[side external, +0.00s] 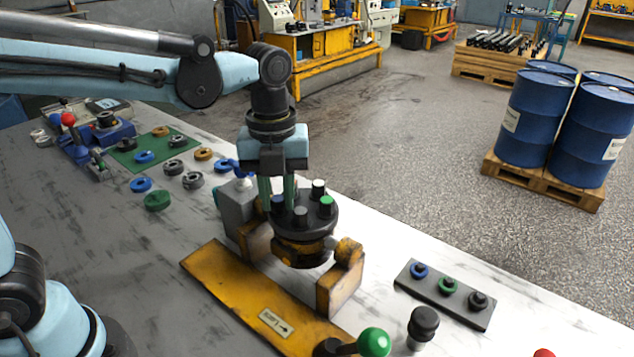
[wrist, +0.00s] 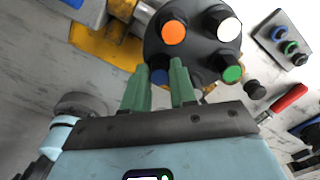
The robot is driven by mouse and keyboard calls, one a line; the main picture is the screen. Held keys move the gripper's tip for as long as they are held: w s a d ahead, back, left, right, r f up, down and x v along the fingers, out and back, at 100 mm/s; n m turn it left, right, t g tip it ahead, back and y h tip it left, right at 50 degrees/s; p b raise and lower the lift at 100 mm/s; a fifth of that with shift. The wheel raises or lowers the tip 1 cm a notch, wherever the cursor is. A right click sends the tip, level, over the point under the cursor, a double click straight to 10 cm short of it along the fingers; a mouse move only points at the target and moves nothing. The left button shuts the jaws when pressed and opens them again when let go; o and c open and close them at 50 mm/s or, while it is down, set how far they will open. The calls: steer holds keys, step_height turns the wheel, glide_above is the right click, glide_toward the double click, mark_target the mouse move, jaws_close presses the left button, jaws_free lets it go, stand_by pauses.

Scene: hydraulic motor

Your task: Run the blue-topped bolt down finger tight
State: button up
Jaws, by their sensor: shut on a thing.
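The blue-topped bolt (side external: 278,203) stands in the round dark flange (side external: 310,228) of the motor; its top also shows in the wrist view (wrist: 160,77). My gripper (side external: 278,200) points down over it, with its green fingers on either side. In the wrist view the fingertips (wrist: 159,72) are shut on the blue top. How deep the bolt sits is hidden.
The motor sits in a yellow cradle (side external: 230,290) with upright ends. A dark tray (side external: 443,295) with blue, green and black parts lies at right. A green knob (side external: 373,342) and a black knob (side external: 423,323) stand in front. Several rings lie around a green mat (side external: 150,152) at left.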

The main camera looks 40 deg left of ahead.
mark_target(278, 198)
steer(key=shift+m, duration=1.7)
steer(key=o, duration=0.6)
steer(key=shift+c, duration=0.2)
steer(key=shift+r, duration=0.15)
steer(key=shift+r, duration=2.1)
